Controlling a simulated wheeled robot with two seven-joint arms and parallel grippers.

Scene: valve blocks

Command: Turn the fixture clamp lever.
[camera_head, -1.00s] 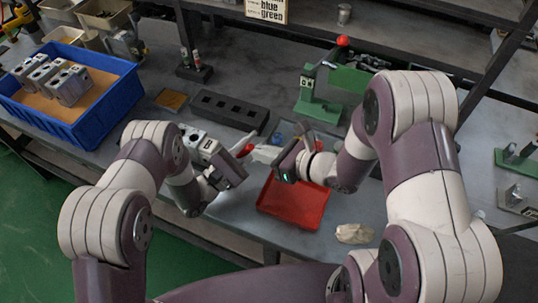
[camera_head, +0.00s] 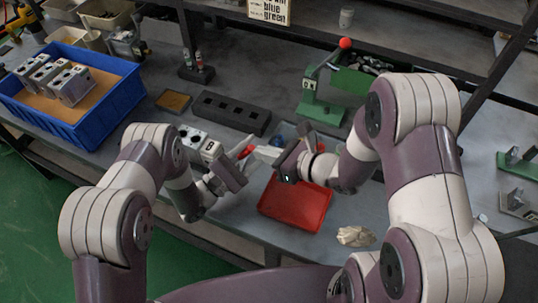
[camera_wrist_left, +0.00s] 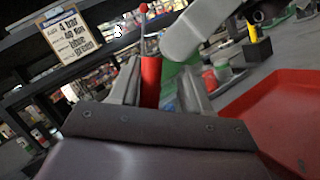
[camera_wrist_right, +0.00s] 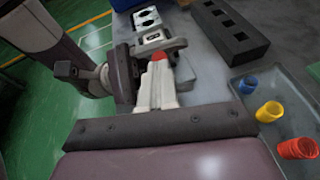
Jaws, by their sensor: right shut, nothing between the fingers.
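The green clamp fixture (camera_head: 322,105) stands at the back of the bench, right of centre in the head view. Its lever, with a red ball knob (camera_head: 345,43), slants up to the right; a red ball also shows in the left wrist view (camera_wrist_left: 143,8). My left gripper (camera_head: 250,152) is over the bench, well apart from the lever. A red cylinder (camera_wrist_left: 151,80) shows between its fingers; I cannot tell whether they grip it. My right gripper (camera_head: 268,152) is shut and empty, close beside the left one. Its fingers point left, apart from the fixture.
A red tray (camera_head: 295,205) lies in front of the grippers, with a pale crumpled cloth (camera_head: 356,236) right of it. A black slotted block (camera_head: 232,112) lies behind. A blue bin (camera_head: 128,98) holds several valve blocks. A grey tray (camera_wrist_right: 291,95) holds coloured rings.

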